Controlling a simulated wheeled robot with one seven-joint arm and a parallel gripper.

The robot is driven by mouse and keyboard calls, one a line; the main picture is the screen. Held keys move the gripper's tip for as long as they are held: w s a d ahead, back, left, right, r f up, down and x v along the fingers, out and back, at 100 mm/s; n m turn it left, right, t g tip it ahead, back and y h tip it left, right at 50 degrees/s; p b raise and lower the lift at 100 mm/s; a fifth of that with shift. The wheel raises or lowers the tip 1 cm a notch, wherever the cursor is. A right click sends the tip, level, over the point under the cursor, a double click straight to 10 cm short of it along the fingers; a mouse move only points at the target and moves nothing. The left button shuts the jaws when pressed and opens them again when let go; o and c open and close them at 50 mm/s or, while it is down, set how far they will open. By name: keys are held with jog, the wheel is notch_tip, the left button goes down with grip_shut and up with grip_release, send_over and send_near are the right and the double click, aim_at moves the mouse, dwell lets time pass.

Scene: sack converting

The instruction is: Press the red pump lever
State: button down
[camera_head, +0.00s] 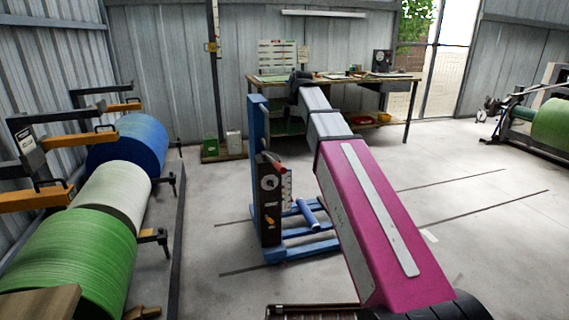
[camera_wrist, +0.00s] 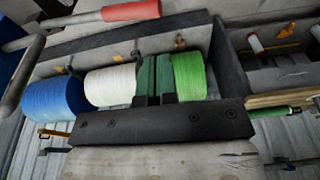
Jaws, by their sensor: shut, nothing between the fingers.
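The red pump lever (camera_head: 273,161) sticks out near the top of a dark pump unit (camera_head: 268,205) on a blue upright stand (camera_head: 257,120), left of my arm. In the wrist view, a red grip on a grey bar (camera_wrist: 130,10), seemingly this lever, crosses the upper left. My gripper (camera_wrist: 155,62) shows there as two dark green fingers shut together, empty, below and right of the red grip and apart from it in the picture. I cannot judge the depth between them. In the head view my gripper is hidden behind my arm.
Large blue (camera_head: 128,142), white (camera_head: 112,190) and green rolls (camera_head: 75,255) lie along the left wall, with orange arms (camera_head: 36,197) above. A workbench (camera_head: 350,82) stands at the back. A roll machine (camera_head: 545,125) is at the right. The floor right of my arm is clear.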

jog(key=shift+r, duration=0.5)
jog(key=f, duration=0.4)
jog(key=a+f, duration=0.1)
jog(key=f, duration=0.4)
jog(key=s+a+f, duration=0.1)
jog(key=f, duration=0.3)
jog(key=shift+a+f, duration=0.25)
jog(key=shift+f, duration=0.15)
jog(key=shift+f, duration=0.1)
